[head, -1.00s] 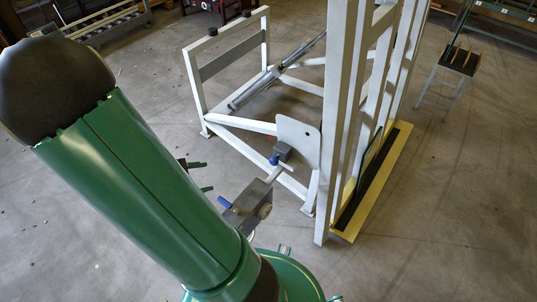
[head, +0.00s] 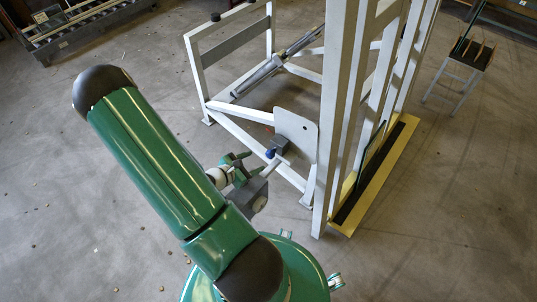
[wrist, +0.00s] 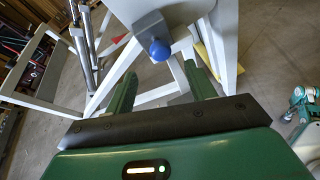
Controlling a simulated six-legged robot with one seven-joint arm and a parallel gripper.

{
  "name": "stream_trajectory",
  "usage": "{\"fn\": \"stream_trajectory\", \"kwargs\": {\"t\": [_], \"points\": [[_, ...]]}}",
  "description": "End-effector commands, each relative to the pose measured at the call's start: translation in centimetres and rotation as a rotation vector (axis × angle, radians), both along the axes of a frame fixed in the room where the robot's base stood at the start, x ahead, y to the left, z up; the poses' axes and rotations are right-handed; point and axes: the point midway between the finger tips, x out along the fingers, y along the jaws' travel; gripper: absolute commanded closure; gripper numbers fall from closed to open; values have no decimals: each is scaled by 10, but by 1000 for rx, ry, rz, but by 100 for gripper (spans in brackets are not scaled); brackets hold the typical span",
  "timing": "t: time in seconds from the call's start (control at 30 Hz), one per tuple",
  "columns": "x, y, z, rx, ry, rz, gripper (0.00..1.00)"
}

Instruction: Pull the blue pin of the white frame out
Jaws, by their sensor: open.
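The white frame (head: 225,63) stands in the upper middle of the head view. A white plate (head: 297,132) on its near side carries a dark grey block (head: 279,146) with the blue pin (head: 270,153). In the wrist view the pin (wrist: 159,49) shows as a round blue knob on its block (wrist: 152,24), end towards me. My gripper (head: 249,164) is open and empty, just left of and below the pin. In the wrist view the pin lies in line with the gap between my fingertips (wrist: 160,72), seemingly just beyond them. I cannot tell the exact distance.
Tall white uprights (head: 342,110) and a yellow-edged base (head: 376,187) stand to the right. A small stool (head: 468,57) is at upper right.

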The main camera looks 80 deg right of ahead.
Motion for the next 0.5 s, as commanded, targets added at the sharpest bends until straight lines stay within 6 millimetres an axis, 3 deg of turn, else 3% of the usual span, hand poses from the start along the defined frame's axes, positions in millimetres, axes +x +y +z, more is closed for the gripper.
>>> {"fn": "stream_trajectory", "kwargs": {"t": [0.3, 0.5], "points": [[-31, -50, -23, 0, 0, -3, 45], [-40, -67, -30, 0, 0, -2, 45]]}}
